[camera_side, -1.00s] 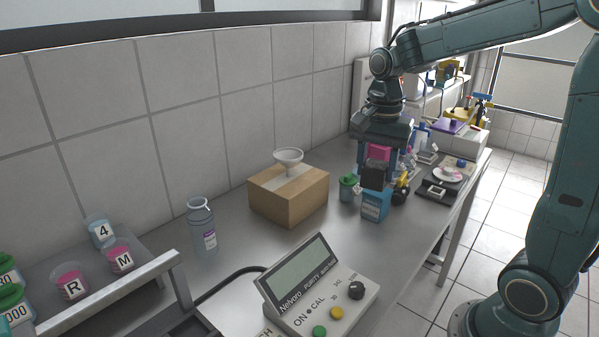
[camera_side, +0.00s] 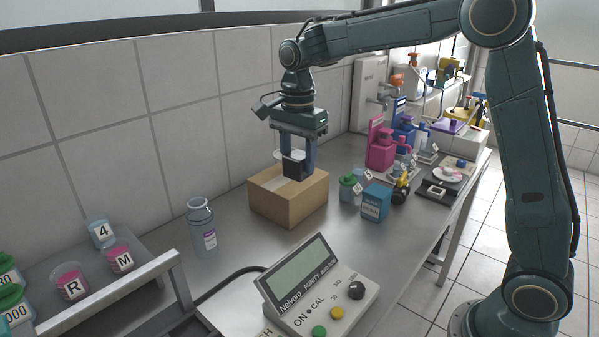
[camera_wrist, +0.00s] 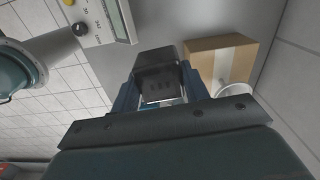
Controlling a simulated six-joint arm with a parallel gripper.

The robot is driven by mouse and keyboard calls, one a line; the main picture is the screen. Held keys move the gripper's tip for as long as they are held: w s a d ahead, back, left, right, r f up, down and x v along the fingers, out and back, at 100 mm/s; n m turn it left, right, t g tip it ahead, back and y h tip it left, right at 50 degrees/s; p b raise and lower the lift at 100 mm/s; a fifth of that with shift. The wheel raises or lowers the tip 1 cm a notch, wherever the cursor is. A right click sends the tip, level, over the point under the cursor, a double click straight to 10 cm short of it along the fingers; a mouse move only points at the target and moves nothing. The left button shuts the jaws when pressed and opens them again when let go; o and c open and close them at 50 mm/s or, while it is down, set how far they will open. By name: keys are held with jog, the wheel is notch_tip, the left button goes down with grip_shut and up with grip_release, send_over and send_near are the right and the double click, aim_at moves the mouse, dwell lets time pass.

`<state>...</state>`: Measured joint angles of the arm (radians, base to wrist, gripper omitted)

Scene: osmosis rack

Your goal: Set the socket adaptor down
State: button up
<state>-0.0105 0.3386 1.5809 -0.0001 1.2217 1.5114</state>
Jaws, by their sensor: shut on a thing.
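The socket adaptor (camera_side: 295,168) is a black block. My gripper (camera_side: 297,160) is shut on it, with a blue finger on each side, and holds it in the air. In the side view it overlaps the cardboard box (camera_side: 272,205) and partly hides the white funnel on it. The wrist view shows the adaptor (camera_wrist: 157,66) between the fingers of my gripper (camera_wrist: 158,84). There the cardboard box (camera_wrist: 205,65) and the white funnel (camera_wrist: 235,80) lie just to the right of it. I cannot tell the exact height above the bench.
A glass bottle (camera_side: 201,226) stands left of the box. A green-lidded jar (camera_side: 347,188) and a blue box (camera_side: 376,202) stand to the right. The purity meter (camera_side: 318,290) is in front. Bare bench (camera_side: 250,245) lies between the meter and the cardboard box.

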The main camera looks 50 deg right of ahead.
jog(key=w+a, duration=0.4)
jog(key=a, duration=0.1)
jog(key=shift+w+a+f+m, duration=0.3)
jog(key=shift+m, duration=0.1)
notch_tip(320, 180, down, 20)
dwell(0.8)
jog(key=shift+f, duration=0.1)
jog(key=o, duration=1)
notch_tip(320, 180, up, 12)
jog(key=shift+r, duration=0.15)
